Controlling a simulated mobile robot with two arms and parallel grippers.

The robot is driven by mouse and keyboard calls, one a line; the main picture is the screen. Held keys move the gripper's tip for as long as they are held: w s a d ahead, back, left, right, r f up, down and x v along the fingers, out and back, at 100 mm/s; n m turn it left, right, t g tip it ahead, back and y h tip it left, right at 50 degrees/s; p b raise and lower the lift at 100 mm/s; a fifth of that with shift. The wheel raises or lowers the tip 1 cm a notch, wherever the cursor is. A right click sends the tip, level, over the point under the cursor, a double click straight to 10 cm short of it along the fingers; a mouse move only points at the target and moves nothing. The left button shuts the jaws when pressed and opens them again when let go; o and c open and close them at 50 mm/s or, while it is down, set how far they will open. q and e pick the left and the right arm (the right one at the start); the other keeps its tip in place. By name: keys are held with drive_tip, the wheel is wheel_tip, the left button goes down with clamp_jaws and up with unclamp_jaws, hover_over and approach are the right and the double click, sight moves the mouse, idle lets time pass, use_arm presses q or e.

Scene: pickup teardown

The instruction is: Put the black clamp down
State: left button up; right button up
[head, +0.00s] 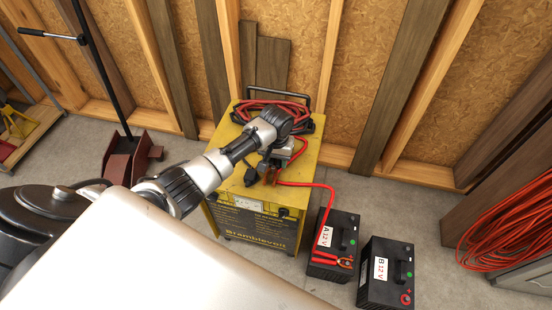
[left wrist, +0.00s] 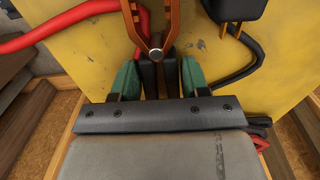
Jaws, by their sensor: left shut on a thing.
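My left gripper (head: 270,164) is over the top of the yellow charger (head: 237,190). In the left wrist view its green fingertips (left wrist: 160,80) are shut on the black handles of the black clamp (left wrist: 152,76). The clamp's copper-coloured jaws (left wrist: 138,18) point away from the gripper, and they show low at the gripper in the head view (head: 272,181). The yellow top is close below the clamp; I cannot tell whether they touch. My right gripper is not in view.
A red cable (head: 331,200) runs from the charger top to battery A (head: 340,235), where a red clamp (head: 344,262) lies. Battery B (head: 388,275) stands to its right. Coiled red cable (head: 270,108) lies at the charger's back. A black cable (left wrist: 240,70) lies beside the gripper.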

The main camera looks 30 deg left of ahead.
use_arm(q)
drive_tip(key=shift+f, duration=0.15)
drive_tip(key=o, duration=1)
drive_tip(key=shift+o, duration=0.2)
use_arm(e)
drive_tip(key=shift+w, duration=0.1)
use_arm(q)
drive_tip(key=shift+r, duration=0.25)
wheel_tip(320, 180, up, 12)
drive_tip(key=p, duration=0.3)
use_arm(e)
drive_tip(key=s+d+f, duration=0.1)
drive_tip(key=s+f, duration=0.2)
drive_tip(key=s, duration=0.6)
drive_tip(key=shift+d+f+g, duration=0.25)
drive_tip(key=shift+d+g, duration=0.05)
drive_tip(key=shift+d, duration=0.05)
